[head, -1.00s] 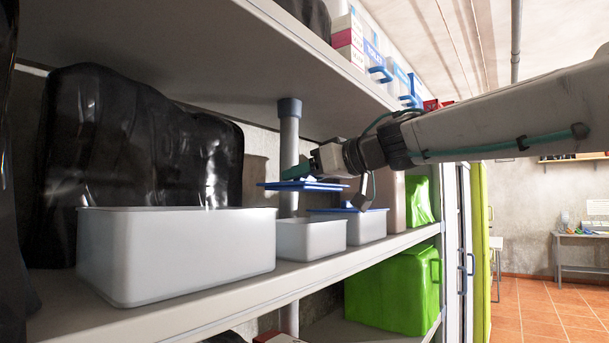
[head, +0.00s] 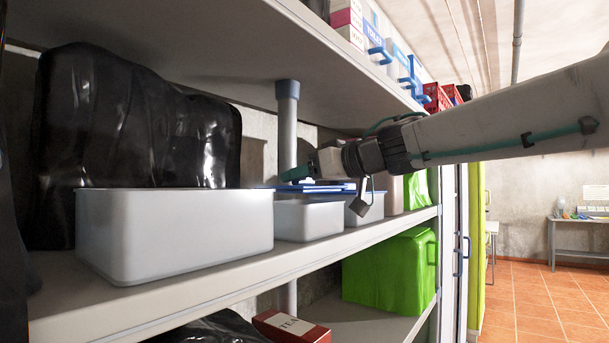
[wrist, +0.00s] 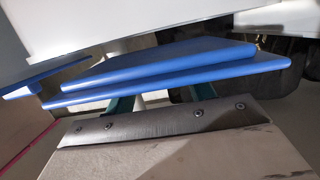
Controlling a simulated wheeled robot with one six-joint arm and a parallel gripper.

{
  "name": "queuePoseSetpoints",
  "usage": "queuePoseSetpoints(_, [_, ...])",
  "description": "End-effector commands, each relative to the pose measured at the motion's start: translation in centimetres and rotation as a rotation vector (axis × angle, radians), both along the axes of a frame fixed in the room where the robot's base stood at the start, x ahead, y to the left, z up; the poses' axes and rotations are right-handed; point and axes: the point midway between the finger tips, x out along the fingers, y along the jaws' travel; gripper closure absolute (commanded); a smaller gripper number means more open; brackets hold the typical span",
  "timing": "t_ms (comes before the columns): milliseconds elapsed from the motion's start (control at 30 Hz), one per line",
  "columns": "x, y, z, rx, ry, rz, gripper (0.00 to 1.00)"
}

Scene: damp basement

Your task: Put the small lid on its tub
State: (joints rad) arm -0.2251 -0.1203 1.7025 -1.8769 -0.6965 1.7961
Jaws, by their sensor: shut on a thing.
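The small blue lid (head: 318,188) is held flat by my gripper (head: 308,178), low over the small white tub (head: 308,222) on the middle shelf. In the head view the lid sits at about the tub's rim; I cannot tell whether it touches or is seated. My gripper is shut on the lid. In the wrist view the lid (wrist: 165,76) fills the middle, with the teal fingertips (wrist: 135,104) partly hidden beneath it. The inside of the tub is hidden.
A larger open white tub (head: 175,237) stands close on the left. Another white tub (head: 367,210) stands just right. Behind are a black bag (head: 130,120) and a grey post (head: 288,130). The upper shelf (head: 200,65) overhangs. A green box (head: 390,270) sits below.

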Motion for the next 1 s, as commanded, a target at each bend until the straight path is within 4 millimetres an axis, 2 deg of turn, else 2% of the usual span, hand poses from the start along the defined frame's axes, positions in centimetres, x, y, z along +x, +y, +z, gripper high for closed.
queuePoseSetpoints(500, [0.0,0.0,-2.0,0.000,0.001,0.000,0.68])
queuePoseSetpoints(1000, [0.0,0.0,-2.2,0.000,0.000,0.000,0.68])
